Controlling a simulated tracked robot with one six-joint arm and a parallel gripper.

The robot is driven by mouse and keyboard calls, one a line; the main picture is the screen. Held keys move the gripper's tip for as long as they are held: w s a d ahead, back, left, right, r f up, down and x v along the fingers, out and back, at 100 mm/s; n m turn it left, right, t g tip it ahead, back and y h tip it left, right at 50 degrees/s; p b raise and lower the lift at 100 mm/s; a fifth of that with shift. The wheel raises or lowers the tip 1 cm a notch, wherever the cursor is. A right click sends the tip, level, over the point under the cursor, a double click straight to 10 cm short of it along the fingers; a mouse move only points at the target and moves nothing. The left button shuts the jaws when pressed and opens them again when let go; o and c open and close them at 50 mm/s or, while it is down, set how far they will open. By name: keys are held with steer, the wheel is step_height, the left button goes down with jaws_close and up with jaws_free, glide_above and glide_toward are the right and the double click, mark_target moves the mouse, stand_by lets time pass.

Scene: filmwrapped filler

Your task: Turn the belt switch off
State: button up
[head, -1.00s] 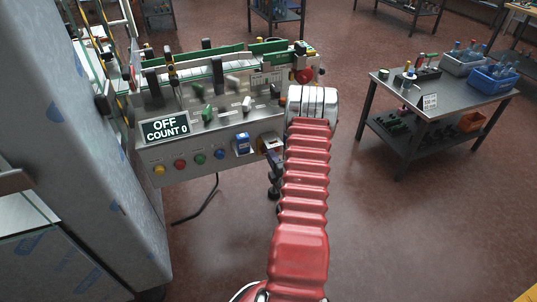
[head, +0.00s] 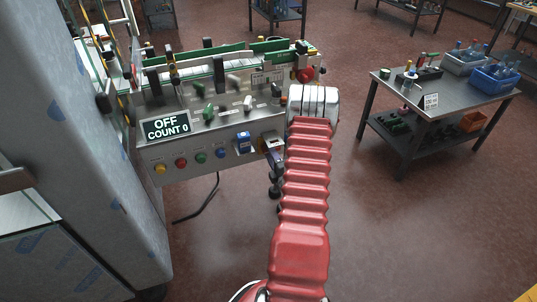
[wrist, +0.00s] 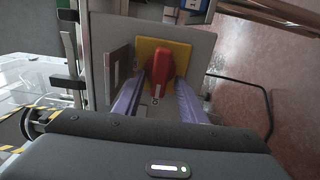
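In the wrist view a red switch handle (wrist: 161,68) stands on a yellow plate (wrist: 180,52) fixed to a grey panel. My gripper (wrist: 160,84) has its two purple-grey fingers on either side of the handle, with slim gaps showing, so it looks open around it. In the head view my arm hides most of the switch, and part of my gripper (head: 276,168) shows at the right end of the machine's front panel. The machine's display (head: 166,127) reads OFF and COUNT 0.
The belt machine (head: 225,85) has yellow, red, green and blue buttons along its front. A tall grey cabinet (head: 105,130) stands close on the left. A black cable hangs below the machine.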

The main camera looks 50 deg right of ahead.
steer(key=v, duration=1.3)
steer(key=shift+s+a, duration=0.2)
steer(key=shift+s, duration=0.1)
steer(key=shift+f, duration=0.1)
steer(key=s+a+f+m+g+y, duration=0.3)
steer(key=s+f+m+g+y, duration=0.3)
steer(key=f+m+g, duration=0.6)
steer(key=w+a+r+t+y, duration=0.2)
steer(key=w+a+r+y, duration=0.1)
steer(key=a+r, duration=3.6)
step_height(320, 180, up, 2)
steer(key=shift+r, duration=0.15)
